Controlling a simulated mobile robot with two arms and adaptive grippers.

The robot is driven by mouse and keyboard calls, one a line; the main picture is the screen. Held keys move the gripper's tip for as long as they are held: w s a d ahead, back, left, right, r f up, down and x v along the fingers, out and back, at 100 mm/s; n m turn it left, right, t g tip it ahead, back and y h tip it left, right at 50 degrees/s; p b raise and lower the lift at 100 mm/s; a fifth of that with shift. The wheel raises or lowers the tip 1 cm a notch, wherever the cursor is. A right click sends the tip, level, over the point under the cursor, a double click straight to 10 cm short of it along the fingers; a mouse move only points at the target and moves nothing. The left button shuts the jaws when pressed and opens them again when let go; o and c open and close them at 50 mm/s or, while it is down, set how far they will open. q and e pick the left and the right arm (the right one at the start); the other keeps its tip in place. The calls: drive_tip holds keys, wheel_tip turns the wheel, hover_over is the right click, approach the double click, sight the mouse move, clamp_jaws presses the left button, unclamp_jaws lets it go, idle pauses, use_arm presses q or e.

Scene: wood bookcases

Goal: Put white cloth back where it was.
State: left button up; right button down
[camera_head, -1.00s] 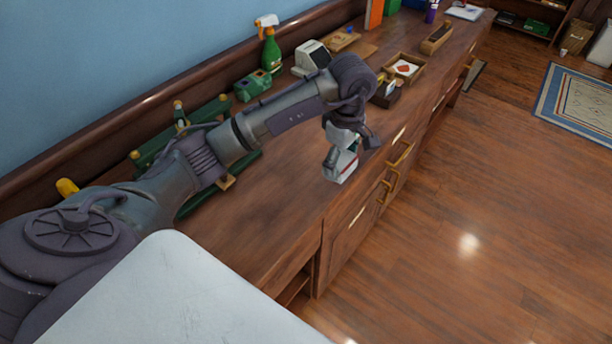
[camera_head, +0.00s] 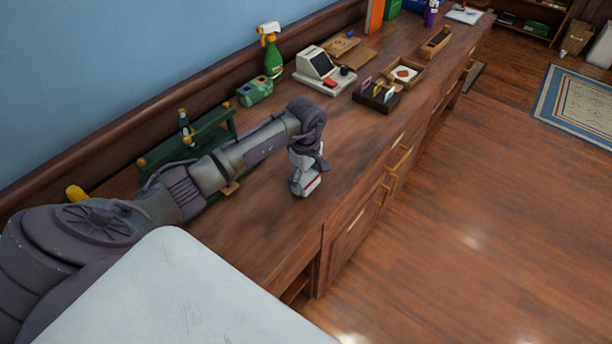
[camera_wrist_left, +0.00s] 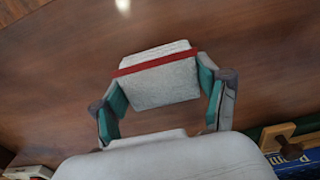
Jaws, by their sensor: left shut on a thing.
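The white cloth (camera_head: 308,184) is a small folded block with a red band. It is held in my left gripper (camera_head: 305,176), above or at the wooden counter top (camera_head: 250,235). I cannot tell whether its lower end touches the wood. In the left wrist view, the cloth (camera_wrist_left: 162,90) sits between the two green-padded fingers, slightly tilted, with the red stripe across it. Part of it is hidden by the fingers in the head view. My right gripper is not in view.
A green rack (camera_head: 205,130) stands behind my left arm. A white cash register (camera_head: 322,70), green spray bottle (camera_head: 272,55), green box (camera_head: 254,91), dark card holder (camera_head: 377,96) and wooden tray (camera_head: 404,74) stand farther along. The counter around the cloth is clear.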

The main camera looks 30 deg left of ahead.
sight(306, 177)
use_arm(q)
drive_tip(key=shift+f, duration=0.2)
drive_tip(key=o, duration=1)
drive_tip(key=shift+r, duration=0.1)
drive_tip(key=shift+r, duration=0.3)
drive_tip(key=shift+r+b, duration=1.15)
drive_tip(key=shift+r, duration=4.7)
